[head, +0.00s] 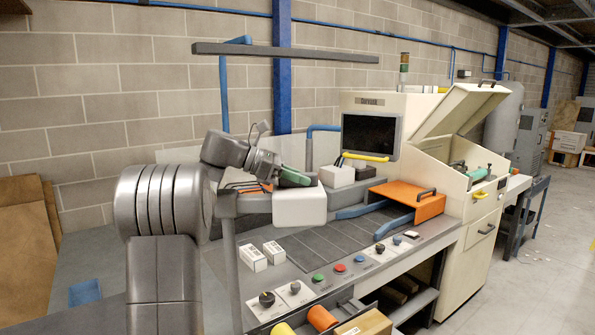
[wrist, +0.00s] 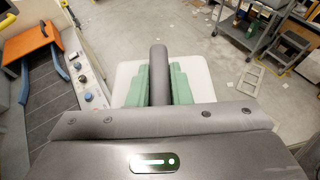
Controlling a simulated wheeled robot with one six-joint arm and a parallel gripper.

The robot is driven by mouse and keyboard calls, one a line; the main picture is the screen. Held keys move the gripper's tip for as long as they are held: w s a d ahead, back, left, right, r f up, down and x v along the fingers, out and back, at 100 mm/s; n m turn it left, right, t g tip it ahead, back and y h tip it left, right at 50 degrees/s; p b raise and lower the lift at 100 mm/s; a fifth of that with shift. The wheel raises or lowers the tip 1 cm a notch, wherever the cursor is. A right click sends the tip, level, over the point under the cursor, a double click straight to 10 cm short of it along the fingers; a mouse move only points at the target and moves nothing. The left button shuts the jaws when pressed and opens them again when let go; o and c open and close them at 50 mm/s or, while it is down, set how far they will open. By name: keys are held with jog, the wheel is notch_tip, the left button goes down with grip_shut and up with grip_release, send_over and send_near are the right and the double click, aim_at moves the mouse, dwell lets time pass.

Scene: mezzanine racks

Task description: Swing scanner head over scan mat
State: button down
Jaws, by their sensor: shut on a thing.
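The head's white top (wrist: 202,88) shows around the fingers in the wrist view. The scan mat (head: 325,243), dark grey with seams, lies on the bench. In the head view the scanner head covers part of the mat's far left; in the wrist view the mat (wrist: 45,105) is to the left of the head. The gap beneath the head is hidden.
Two small white labelled boxes (head: 263,256) stand on the bench left of the mat. An orange hood (head: 410,199) with blue rails is at the mat's right end. Knobs and coloured buttons (head: 340,268) line the front edge. A cream machine with a screen (head: 369,136) stands behind.

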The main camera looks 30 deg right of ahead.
aim_at(296, 194)
jog(key=shift+s+a+m+g+y, duration=0.6)
jog(key=shift+s+a+m+g, duration=0.2)
jog(key=shift+s, duration=0.3)
jog(key=shift+s+a+m+g+y, duration=0.65)
jog(key=shift+s+a+m, duration=0.25)
jog(key=shift+s, duration=0.15)
jog(key=c, duration=1.3)
grip_release()
jog(key=shift+r, duration=0.1)
notch_tip(296, 194, up, 10)
jog(key=shift+f, duration=0.1)
